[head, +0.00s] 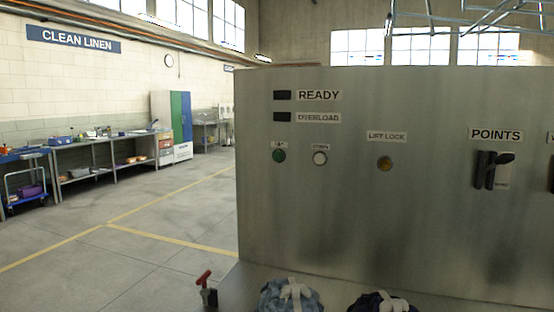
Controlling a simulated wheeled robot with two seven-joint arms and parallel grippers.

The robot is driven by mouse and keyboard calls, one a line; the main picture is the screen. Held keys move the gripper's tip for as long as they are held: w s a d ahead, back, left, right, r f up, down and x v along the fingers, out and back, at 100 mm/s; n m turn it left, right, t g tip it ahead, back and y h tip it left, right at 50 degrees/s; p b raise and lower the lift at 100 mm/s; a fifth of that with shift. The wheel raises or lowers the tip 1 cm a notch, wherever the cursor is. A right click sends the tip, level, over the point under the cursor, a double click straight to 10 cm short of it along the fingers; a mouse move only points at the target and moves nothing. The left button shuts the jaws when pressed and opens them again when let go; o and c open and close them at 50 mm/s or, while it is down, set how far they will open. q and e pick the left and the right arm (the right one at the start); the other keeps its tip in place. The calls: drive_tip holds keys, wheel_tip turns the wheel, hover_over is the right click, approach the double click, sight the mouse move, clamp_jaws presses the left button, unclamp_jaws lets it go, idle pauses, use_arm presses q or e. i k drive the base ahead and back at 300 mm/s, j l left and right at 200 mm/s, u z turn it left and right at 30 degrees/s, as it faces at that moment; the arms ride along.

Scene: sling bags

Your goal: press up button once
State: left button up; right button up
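A large grey metal control panel (340,215) fills the right of the head view. The up button (279,155) is a round green button near the panel's upper left, under a small label that seems to read "UP". A round white button (320,158) sits just right of it, with a label too small to read surely. Neither of my grippers shows in the head view, so their state and place are hidden.
A yellow knob (385,163) marked "LIFT LOCK" and a black lever (487,170) under "POINTS" sit further right. Open floor lies left.

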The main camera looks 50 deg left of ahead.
sight(278, 156)
drive_tip(key=i, duration=0.5)
drive_tip(key=u, duration=1.95)
